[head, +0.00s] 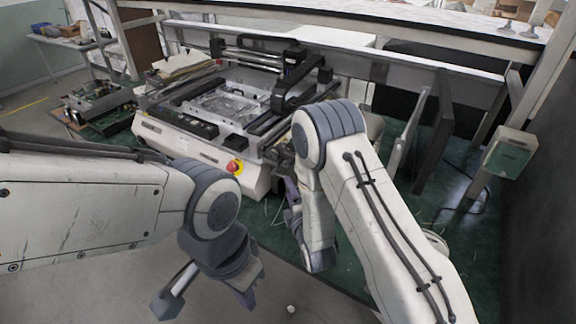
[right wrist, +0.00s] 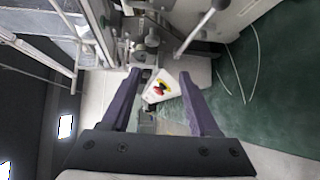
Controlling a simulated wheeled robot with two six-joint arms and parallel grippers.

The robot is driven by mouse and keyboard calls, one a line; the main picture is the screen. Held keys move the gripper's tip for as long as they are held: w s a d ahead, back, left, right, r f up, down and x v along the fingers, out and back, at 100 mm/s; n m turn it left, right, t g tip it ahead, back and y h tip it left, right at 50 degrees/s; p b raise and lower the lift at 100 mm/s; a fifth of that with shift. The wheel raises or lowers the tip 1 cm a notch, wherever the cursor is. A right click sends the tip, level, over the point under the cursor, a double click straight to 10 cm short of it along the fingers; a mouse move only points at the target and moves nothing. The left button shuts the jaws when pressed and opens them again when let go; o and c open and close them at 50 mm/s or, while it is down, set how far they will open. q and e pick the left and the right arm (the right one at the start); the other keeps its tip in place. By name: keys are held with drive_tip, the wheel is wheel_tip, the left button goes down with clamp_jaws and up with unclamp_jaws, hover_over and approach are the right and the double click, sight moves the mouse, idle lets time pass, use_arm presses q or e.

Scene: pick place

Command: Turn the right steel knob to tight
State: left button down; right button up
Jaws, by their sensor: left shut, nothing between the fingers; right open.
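My right gripper (right wrist: 160,78) is open in the right wrist view, its two purple fingers apart on either side of a white plate (right wrist: 165,95) with red, yellow and black marks. A grey, round metal part that looks like a steel knob (right wrist: 152,40) is just beyond the fingertips; I cannot tell whether it is the right one. No finger visibly touches it. In the head view my right gripper (head: 291,192) points at the machine's right side, and the arm hides the knob area. My left gripper (head: 247,298) is shut and empty, low over the floor.
The white machine (head: 190,148) has a red and yellow emergency button (head: 235,167) on its front. A metal rod (right wrist: 197,32) stands out beside the knob. A small green box (head: 508,152) is at right. The grey floor in front is mostly clear.

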sight(287, 166)
drive_tip(key=shift+n+t, duration=0.7)
drive_tip(key=shift+t, duration=0.2)
drive_tip(key=w+p, duration=0.1)
drive_tip(key=w, duration=0.3)
drive_tip(key=w+p, duration=0.1)
drive_tip(key=w, duration=0.3)
drive_tip(key=shift+w+d+r+p, duration=0.15)
drive_tip(key=shift+w+p, duration=0.05)
drive_tip(key=shift+p, duration=0.2)
drive_tip(key=shift+w, duration=0.6)
clamp_jaws()
